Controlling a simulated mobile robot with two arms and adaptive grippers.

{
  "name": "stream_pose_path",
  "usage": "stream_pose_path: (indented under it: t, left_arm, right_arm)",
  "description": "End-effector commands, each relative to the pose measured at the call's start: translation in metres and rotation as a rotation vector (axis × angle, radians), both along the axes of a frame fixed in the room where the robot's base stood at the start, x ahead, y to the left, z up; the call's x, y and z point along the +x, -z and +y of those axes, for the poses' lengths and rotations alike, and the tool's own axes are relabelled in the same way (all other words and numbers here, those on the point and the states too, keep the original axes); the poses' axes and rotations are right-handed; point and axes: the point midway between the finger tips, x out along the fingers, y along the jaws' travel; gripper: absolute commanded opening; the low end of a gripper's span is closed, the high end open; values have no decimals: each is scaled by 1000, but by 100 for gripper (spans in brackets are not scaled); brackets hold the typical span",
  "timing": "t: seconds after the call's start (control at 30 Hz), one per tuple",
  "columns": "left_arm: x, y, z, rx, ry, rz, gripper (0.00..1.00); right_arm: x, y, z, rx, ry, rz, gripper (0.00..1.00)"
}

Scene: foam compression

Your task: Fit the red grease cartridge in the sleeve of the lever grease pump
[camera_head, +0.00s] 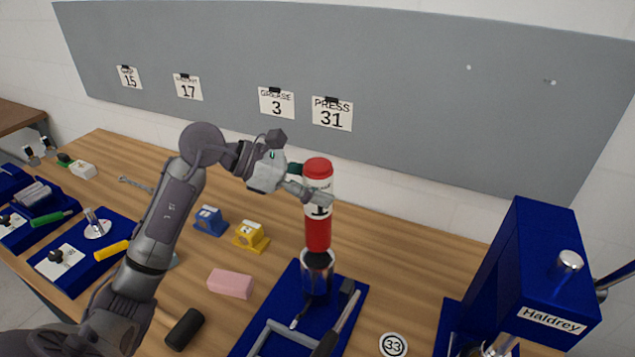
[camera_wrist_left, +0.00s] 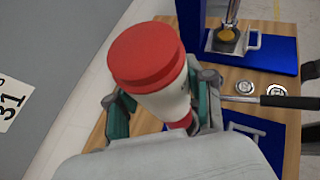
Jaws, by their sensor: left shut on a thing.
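The red grease cartridge (camera_head: 318,235), with a red cap and a white label band, stands upright in the head view. My left gripper (camera_head: 309,184) is shut on its upper part, coming from the left. In the left wrist view the cartridge's red cap (camera_wrist_left: 147,55) shows between the two fingers (camera_wrist_left: 163,104). The metal sleeve (camera_head: 317,272) of the lever grease pump stands upright on a blue base plate (camera_head: 268,325). The cartridge's lower end is at the sleeve's dark mouth, roughly in line with it; I cannot tell whether it is inside. My right gripper is not in view.
A blue press (camera_head: 535,270) stands at the right. A pink block (camera_head: 230,284), a black cylinder (camera_head: 185,329), and blue (camera_head: 210,221) and yellow (camera_head: 250,237) blocks lie left of the pump. A round 33 marker (camera_head: 393,345) lies right of it. The wooden table behind the pump is clear.

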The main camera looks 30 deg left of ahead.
Motion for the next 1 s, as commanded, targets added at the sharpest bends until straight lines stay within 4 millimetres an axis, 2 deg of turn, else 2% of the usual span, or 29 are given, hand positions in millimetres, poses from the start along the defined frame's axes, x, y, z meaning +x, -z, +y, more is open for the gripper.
stream_pose_path:
  t: [0.13,0.5,1.0]
  left_arm:
    - [0,9,0,-2,0,-2,0]
    - [0,31,0,-2,0,-2,0]
    - [0,56,0,-1,0,-4,0]
  right_arm:
    - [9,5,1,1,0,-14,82]
    - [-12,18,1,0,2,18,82]
    - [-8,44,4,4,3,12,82]
